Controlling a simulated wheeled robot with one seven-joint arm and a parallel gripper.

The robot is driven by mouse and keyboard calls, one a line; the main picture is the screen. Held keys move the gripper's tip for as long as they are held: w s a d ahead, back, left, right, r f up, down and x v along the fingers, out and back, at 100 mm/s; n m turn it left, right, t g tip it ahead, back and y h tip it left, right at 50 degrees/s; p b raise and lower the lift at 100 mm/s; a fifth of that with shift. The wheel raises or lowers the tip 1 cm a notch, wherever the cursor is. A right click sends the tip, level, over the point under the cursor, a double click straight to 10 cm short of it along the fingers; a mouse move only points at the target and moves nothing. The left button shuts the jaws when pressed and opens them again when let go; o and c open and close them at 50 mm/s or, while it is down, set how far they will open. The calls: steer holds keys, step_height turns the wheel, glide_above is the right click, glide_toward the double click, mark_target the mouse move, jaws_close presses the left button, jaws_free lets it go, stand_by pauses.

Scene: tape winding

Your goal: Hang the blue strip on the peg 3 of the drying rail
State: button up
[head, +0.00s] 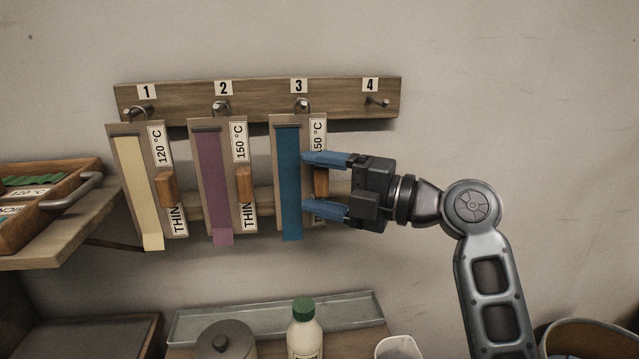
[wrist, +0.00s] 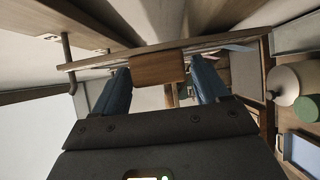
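The blue strip (head: 289,185) is on a brown card that hangs upright at peg 3 (head: 301,104) of the wooden drying rail (head: 258,98). The card's top loop appears to be around the peg. A wooden grip block (head: 321,183) stands out from the card's right side. My gripper (head: 326,184) is open, with one blue finger above the block and one below it. In the wrist view the block (wrist: 157,68) sits between the fingers with a small gap on both sides. The upper finger hides part of the card's label.
A cream strip (head: 139,190) hangs at peg 1 and a purple strip (head: 214,190) at peg 2. Peg 4 (head: 378,101) is bare. A shelf with a wooden tray (head: 60,205) is at left. A green-capped bottle (head: 304,335) and a lidded pot (head: 225,342) stand below.

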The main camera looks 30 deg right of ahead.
steer(key=shift+o, duration=1.1)
steer(key=b+v, duration=0.2)
steer(key=v, duration=0.5)
steer(key=shift+s+d, duration=0.2)
steer(key=shift+s, duration=0.1)
